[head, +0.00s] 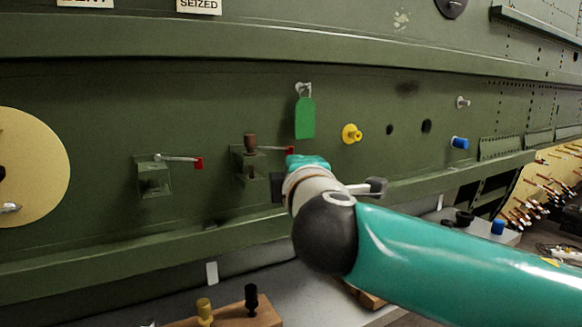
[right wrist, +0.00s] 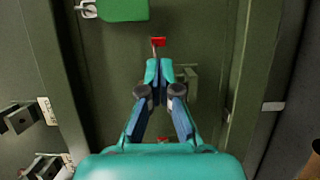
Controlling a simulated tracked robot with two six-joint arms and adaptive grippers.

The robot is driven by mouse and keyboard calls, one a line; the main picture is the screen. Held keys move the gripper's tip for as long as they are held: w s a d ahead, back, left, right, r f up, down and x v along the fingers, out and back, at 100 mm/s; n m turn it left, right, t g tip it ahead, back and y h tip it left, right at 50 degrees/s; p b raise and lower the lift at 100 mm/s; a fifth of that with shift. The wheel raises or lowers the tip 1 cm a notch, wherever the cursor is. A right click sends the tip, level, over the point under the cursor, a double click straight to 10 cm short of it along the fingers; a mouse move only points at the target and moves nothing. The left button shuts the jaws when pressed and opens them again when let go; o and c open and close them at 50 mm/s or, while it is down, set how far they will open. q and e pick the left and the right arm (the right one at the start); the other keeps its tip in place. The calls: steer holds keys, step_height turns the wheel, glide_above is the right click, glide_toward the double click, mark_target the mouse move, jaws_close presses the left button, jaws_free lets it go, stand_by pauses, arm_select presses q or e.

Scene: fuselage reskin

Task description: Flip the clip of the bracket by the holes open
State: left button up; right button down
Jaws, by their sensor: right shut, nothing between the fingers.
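In the head view a green bracket (head: 247,163) with a brown plug (head: 250,143) at its top stands on the green panel, left of two dark holes (head: 390,130) (head: 427,126). Its thin clip reaches right to a red tip (head: 289,150). The red tip also shows in the right wrist view (right wrist: 158,42), just beyond my right gripper (right wrist: 155,64), which is shut and empty. Part of a bracket (right wrist: 189,80) shows beside the fingers. I cannot tell whether the fingertips touch the clip. In the head view my right arm hides its gripper's fingertips. My left gripper is out of view.
Another bracket (head: 153,178) with a red-tipped clip (head: 198,163) is farther left. A green tag (head: 305,118) hangs above my right wrist. A yellow fitting (head: 351,134) and a blue one (head: 460,143) are to the right. A bench with plugs (head: 204,311) lies below.

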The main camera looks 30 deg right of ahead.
steer(key=s, duration=0.8)
steer(key=shift+d+b, duration=0.25)
steer(key=shift+b, duration=0.05)
